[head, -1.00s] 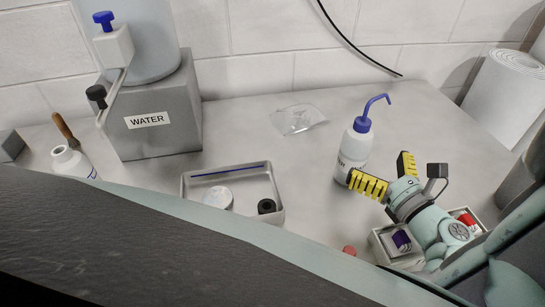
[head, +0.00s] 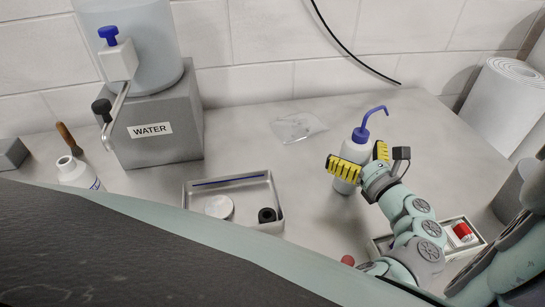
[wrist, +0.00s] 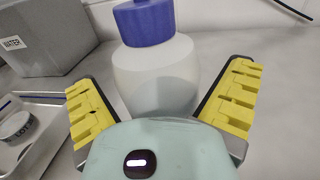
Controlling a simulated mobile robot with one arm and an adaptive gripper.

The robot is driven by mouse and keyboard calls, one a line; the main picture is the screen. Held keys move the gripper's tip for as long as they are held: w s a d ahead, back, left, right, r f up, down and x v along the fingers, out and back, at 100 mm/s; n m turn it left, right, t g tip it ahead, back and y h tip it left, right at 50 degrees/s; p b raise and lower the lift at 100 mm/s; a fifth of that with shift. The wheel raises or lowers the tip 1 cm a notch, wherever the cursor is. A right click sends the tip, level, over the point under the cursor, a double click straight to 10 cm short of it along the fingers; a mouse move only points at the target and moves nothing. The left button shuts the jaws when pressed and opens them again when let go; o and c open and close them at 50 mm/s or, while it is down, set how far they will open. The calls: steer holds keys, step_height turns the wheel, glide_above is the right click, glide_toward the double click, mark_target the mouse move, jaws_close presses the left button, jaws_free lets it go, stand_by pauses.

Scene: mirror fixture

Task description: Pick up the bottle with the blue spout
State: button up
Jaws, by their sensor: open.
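The bottle with the blue spout (head: 356,147) stands upright on the table, a white squeeze bottle with a blue cap and bent blue tube. In the wrist view the bottle (wrist: 155,75) stands between and just beyond the two yellow fingers. My gripper (head: 358,163) is open, its yellow fingers on either side of the bottle's body. In the wrist view my gripper (wrist: 163,105) shows gaps near both fingers, so I see no clear contact. The bottle's lower part is hidden behind my gripper, and the tube's top is out of the wrist view.
A metal tray (head: 277,222) with a round tin and a black ring lies left of the bottle. A clear plastic bag (head: 298,127) lies behind. A grey block with a water tank (head: 152,125) stands at left. A small box (head: 462,236) sits right of my arm.

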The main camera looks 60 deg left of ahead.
steer(key=shift+s, duration=0.1)
steer(key=shift+c, duration=0.3)
steer(key=c, duration=0.7)
steer(key=shift+r, duration=0.1)
